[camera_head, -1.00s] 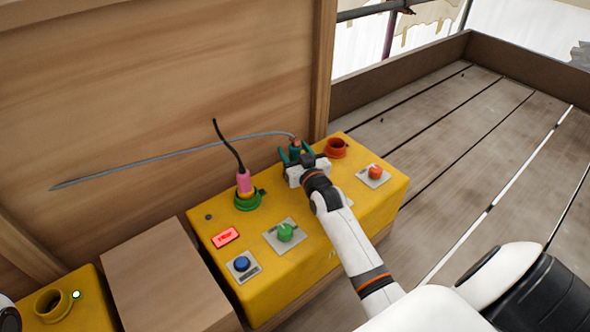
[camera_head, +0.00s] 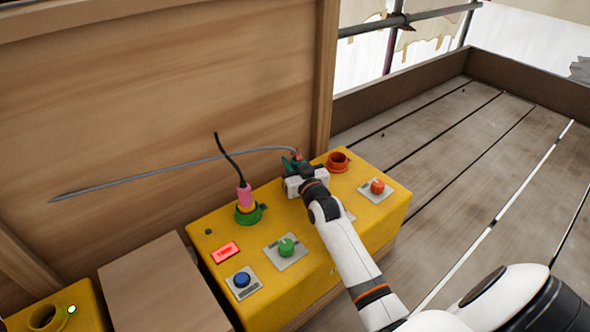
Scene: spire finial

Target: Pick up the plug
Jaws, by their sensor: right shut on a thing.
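My right gripper (camera_head: 292,166) is at the back of the yellow control box (camera_head: 325,274), with its fingers shut around a plug (camera_head: 297,154). Only the reddish top of this plug shows, and a grey cable runs from it far to the left. The fingers and wrist hide its lower part, so I cannot tell whether it sits in a socket. A second plug, pink (camera_head: 244,195) with a black cable, stands upright in a green socket (camera_head: 250,215) left of the gripper. My left gripper is not in view.
An empty orange-red socket (camera_head: 338,161) is just right of the gripper. The box top carries a red-orange knob (camera_head: 377,187), a green knob (camera_head: 286,247), a blue button (camera_head: 242,279) and a lit red switch (camera_head: 226,251). A wooden wall (camera_head: 150,90) stands close behind.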

